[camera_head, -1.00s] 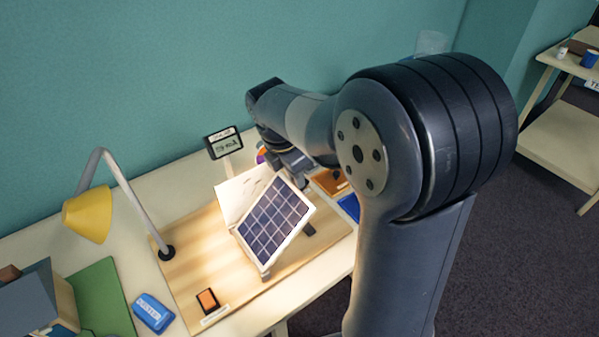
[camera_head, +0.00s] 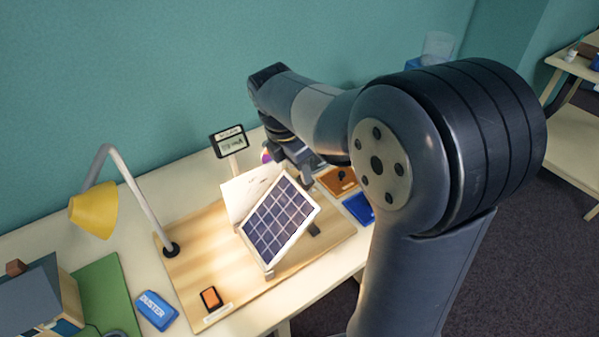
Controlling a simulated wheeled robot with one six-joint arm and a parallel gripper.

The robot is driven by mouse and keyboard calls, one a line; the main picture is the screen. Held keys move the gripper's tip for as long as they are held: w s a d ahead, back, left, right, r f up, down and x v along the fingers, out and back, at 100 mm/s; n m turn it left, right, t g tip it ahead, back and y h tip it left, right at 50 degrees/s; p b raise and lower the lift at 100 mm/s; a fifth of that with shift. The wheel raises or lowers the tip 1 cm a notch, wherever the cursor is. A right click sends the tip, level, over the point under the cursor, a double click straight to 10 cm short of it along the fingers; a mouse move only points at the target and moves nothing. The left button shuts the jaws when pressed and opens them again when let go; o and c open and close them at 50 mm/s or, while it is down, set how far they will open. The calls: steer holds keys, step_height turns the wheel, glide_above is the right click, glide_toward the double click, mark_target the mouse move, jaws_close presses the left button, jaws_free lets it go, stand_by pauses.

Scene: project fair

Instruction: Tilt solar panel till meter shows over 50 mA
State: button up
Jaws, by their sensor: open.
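The solar panel (camera_head: 279,221) stands steeply tilted on a wooden board (camera_head: 203,257), its dark gridded face towards the yellow lamp's side and front. A white card (camera_head: 246,190) stands behind it. The meter (camera_head: 229,141) stands on a post behind the panel; its greenish display is too small to read. My gripper (camera_head: 304,178) is behind the panel's upper right edge, pointing down, and is open. Its fingertips are partly hidden, and I cannot tell whether they touch the panel.
An orange switch (camera_head: 211,298) sits at the board's front left. An orange-brown block (camera_head: 337,181) and a blue tray (camera_head: 358,208) lie to the right.

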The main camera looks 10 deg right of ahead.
steer(key=v, duration=0.8)
steer(key=x, duration=1)
steer(key=shift+d+f, duration=0.1)
steer(key=shift+f, duration=0.25)
steer(key=shift+w+d+f, duration=0.15)
steer(key=shift+d+f, duration=0.2)
steer(key=shift+a+r, duration=0.1)
